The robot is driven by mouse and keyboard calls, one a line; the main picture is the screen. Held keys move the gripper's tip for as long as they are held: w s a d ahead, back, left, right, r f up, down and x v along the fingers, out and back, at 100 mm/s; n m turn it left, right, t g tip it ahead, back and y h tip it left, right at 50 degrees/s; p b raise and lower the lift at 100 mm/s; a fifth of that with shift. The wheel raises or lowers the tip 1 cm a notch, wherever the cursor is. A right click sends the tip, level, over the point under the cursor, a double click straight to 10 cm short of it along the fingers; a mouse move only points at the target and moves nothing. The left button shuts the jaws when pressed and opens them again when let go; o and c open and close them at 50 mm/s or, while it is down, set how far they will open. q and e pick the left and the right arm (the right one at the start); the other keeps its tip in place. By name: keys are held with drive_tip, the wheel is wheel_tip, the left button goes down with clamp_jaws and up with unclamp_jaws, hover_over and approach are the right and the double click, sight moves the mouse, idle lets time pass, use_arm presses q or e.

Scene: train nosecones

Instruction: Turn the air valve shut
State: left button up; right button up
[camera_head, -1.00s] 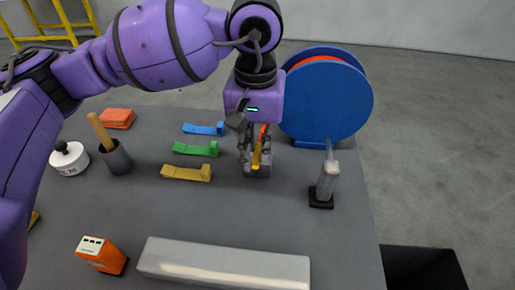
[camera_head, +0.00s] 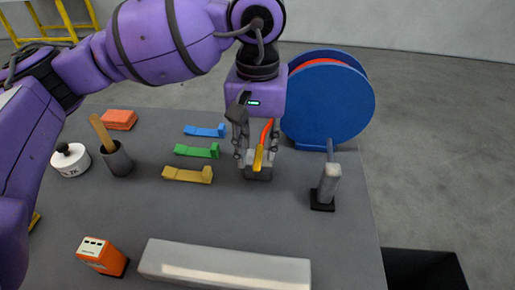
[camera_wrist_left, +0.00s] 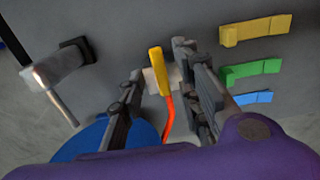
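The air valve is a small grey block (camera_head: 258,173) on the table with a yellow-tipped lever (camera_head: 258,158). A red-orange length (camera_head: 266,130) runs up from the yellow part. In the left wrist view the yellow lever (camera_wrist_left: 157,65) lies over the pale block, with the red length below it. My left gripper (camera_head: 257,153) points down over the valve. Its fingers are open, one on each side of the lever, with visible gaps in the wrist view (camera_wrist_left: 165,82). My right gripper is not in view.
A blue reel (camera_head: 328,105) stands close behind and right of the valve. A grey cylinder on a black base (camera_head: 328,185) stands to the right. Blue, green and yellow clips (camera_head: 188,174) lie left. A long pale bar (camera_head: 222,264) lies in front, with clear tabletop between.

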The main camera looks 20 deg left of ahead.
sight(257, 158)
use_arm(q)
wheel_tip(257, 158, up, 11)
drive_tip(key=shift+f, duration=0.2)
idle(0.5)
